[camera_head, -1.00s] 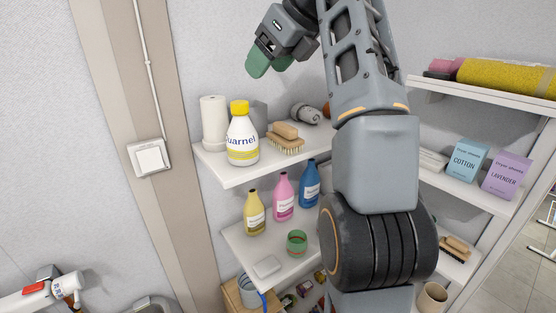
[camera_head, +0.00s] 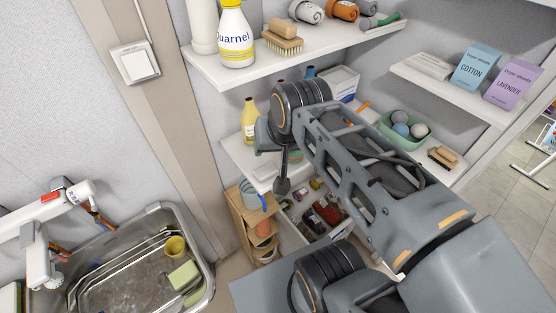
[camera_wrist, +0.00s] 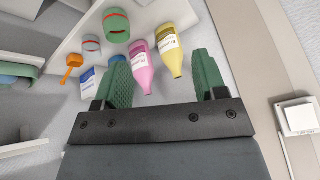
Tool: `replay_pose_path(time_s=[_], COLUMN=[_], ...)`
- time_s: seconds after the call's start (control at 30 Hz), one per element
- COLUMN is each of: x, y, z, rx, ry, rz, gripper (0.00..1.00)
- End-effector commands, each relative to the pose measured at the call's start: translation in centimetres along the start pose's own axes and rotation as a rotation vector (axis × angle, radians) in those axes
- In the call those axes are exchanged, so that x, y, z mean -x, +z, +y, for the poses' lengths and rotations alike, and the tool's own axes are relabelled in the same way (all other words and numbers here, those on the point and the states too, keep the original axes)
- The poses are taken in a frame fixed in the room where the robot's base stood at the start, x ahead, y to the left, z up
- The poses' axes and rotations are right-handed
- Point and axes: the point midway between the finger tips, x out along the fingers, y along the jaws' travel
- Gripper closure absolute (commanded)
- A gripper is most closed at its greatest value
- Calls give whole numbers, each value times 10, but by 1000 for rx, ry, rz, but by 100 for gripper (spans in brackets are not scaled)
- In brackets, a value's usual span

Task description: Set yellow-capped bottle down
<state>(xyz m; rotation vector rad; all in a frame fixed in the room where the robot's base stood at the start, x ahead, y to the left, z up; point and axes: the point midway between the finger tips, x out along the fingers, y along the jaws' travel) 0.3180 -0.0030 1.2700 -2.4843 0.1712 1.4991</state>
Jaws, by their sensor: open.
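The yellow-capped bottle (camera_head: 235,40) is white with a yellow-striped label. It stands upright on the upper shelf (camera_head: 300,56) at the left in the head view, and the top edge cuts its cap. My gripper (camera_wrist: 159,58) is open in the wrist view, its two green fingers apart with nothing held between them. Beyond the fingers are a pink bottle (camera_wrist: 146,68) and a yellow bottle (camera_wrist: 172,55). In the head view my fingers are hidden; my wrist is below the upper shelf, in front of the middle shelf. The yellow-capped bottle is not in the wrist view.
A wooden brush (camera_head: 282,38) stands right of the bottle, and a white roll (camera_head: 203,25) stands left of it. A green cup (camera_wrist: 116,26) is near the bottles. A wall switch (camera_head: 135,63) is at left. A metal basin (camera_head: 205,265) lies lower left.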

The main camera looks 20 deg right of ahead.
Motion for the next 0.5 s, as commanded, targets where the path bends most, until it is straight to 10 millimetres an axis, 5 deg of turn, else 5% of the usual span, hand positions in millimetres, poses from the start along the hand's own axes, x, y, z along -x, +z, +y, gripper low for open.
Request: replay_pose_path(time_s=[0.2,0.5], x=[-24,-27], y=[33,37], z=[7,8], rx=[228,262], ry=[22,25], rz=[-5,-7], gripper=[35,35])
